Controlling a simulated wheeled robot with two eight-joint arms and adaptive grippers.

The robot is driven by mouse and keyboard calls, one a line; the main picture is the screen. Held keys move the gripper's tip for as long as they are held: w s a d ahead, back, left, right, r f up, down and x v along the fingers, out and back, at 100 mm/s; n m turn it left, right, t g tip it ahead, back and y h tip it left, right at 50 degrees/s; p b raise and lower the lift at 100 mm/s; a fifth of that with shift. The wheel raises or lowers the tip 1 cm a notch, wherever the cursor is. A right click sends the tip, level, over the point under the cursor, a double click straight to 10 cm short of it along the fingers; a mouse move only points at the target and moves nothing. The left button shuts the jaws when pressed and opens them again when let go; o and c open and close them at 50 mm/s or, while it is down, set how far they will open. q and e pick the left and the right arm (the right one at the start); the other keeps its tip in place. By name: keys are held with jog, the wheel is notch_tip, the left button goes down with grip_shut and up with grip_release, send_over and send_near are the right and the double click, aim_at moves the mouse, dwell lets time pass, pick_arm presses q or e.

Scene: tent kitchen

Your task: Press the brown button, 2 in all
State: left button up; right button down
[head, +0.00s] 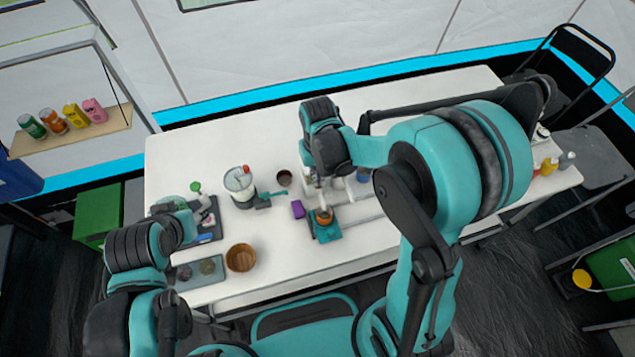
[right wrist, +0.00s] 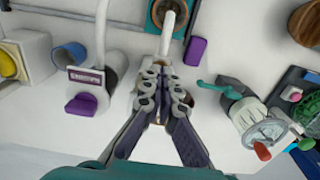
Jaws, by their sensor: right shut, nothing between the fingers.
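My right gripper (head: 319,184) reaches down over the middle of the table, and in the right wrist view (right wrist: 166,66) its fingers are shut together with nothing held. A small brown patch (right wrist: 157,119) shows between its finger links; I cannot tell whether it is the brown button. The fingertips point at a pale upright part (right wrist: 172,35) by the teal tray. The gripper hides what lies right under it, and I cannot tell if it touches anything. My left gripper (head: 204,211) is at the left end of the table, small and unclear.
A brown-orange cup (head: 323,217) stands on the teal tray (head: 328,233). A purple block (head: 298,209) lies beside it. A blue cup (right wrist: 68,56) is close by. The back of the table is clear.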

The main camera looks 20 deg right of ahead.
jog(key=shift+f+b, duration=0.55)
jog(key=shift+f, duration=0.15)
jog(key=shift+r, duration=0.1)
jog(key=shift+r+p, duration=0.45)
jog(key=shift+r, duration=0.15)
dwell(0.4)
notch_tip(320, 180, up, 6)
jog(key=p, duration=0.4)
jog(key=shift+p, duration=0.3)
